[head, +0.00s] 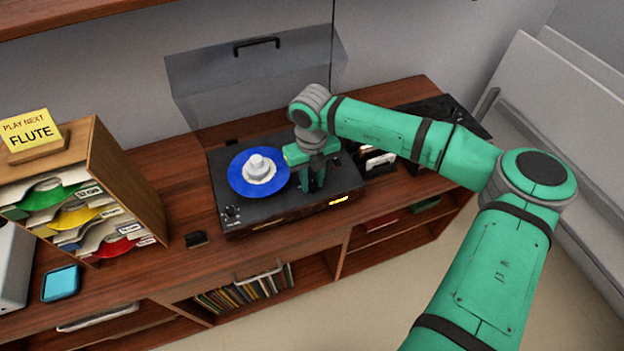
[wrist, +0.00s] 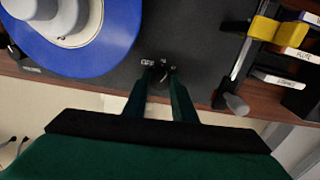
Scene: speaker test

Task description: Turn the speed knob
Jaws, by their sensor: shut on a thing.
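The turntable (head: 232,205) is a black box on the wooden cabinet, with a blue record (head: 241,181) on it and a pale round piece on the record's middle. The record also shows at upper left in the wrist view (wrist: 115,52). My gripper (head: 313,188) points down at the right part of the turntable's top, beside the record. In the wrist view its fingertips (wrist: 161,74) are close together on a small knob, beside small white lettering. The fingers cover most of the knob, so its pointing direction cannot be told. The knob is hidden in the head view.
A clear lid (head: 255,80) stands raised behind the turntable. A wooden sorter (head: 118,180) with coloured record sleeves and a yellow FLUTE sign (head: 31,131) is at left. Labelled cards (head: 378,160) stand just right of my gripper. A blue square (head: 60,283) lies at front left.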

